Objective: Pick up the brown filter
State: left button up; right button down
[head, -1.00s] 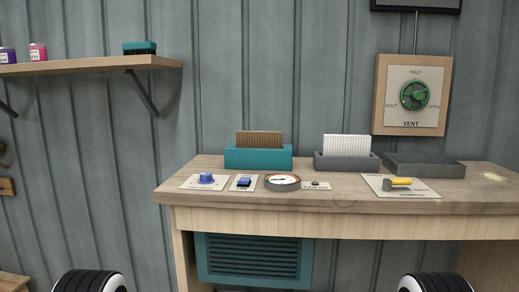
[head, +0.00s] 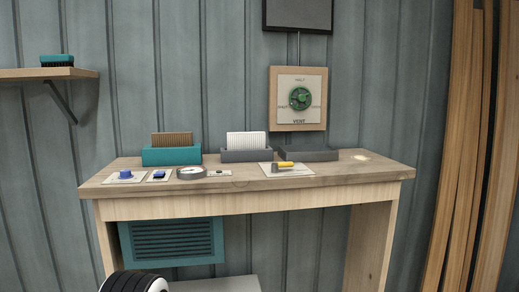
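The brown filter (head: 172,139) is a pleated panel standing upright in a teal holder (head: 172,156) at the back left of the wooden workbench (head: 330,178). Its lower part is hidden inside the holder. A white pleated filter (head: 246,139) stands in a grey holder (head: 246,155) to its right. Neither of my grippers shows in the head view.
A dark grey tray (head: 308,154) sits right of the white filter. Along the bench front are a blue knob (head: 125,174), a blue switch (head: 159,175), a round gauge (head: 191,173) and a yellow-handled lever (head: 284,165). Wooden planks (head: 468,150) stand at the right.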

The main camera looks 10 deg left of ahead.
aim_at(162, 138)
jog(key=i+j+z, duration=0.3)
jog(key=j, duration=1.5)
jog(key=k+j+z, duration=0.1)
jog(key=j+z, duration=0.15)
jog(key=j, duration=1.55)
